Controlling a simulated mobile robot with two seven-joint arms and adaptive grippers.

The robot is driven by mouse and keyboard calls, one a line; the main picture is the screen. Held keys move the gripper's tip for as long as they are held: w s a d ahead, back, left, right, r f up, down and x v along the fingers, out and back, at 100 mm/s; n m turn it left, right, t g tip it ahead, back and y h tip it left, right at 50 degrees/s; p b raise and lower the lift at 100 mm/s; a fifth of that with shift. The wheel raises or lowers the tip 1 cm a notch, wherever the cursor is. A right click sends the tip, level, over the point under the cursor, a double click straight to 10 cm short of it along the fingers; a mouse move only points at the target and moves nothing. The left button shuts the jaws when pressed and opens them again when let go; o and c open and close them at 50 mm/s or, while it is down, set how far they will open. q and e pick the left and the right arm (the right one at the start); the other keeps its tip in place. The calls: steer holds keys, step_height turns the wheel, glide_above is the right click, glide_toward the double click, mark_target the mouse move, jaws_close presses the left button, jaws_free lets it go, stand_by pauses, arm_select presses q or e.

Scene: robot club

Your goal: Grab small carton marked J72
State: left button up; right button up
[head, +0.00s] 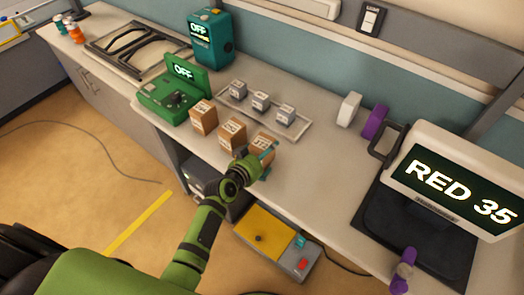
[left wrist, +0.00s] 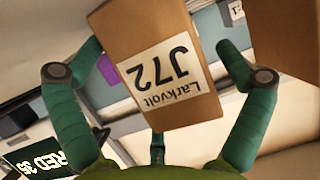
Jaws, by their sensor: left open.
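The small brown carton marked J72 (left wrist: 160,65) fills the middle of the left wrist view, its white label upside down there. In the head view this carton (head: 262,139) is the rightmost of three brown cartons on the bench, partly hidden by my gripper. My left gripper (head: 264,158) is open at its near side. In the left wrist view its green fingers stand on both sides of the carton, with a third finger below it. I cannot tell whether any finger touches it. My right gripper is not in view.
Two other brown cartons, a middle one (head: 232,133) and a left one (head: 203,117), stand close by. Behind them a tray (head: 306,131) holds three small grey boxes. A green device (head: 170,95) is at left.

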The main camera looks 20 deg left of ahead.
arm_select(q)
steer(key=shift+w+d+f, duration=0.15)
steer(key=shift+w+f, duration=0.15)
steer(key=shift+w, duration=0.3)
steer(key=shift+r, duration=0.1)
steer(key=c, duration=1.2)
steer(key=shift+c, duration=0.2)
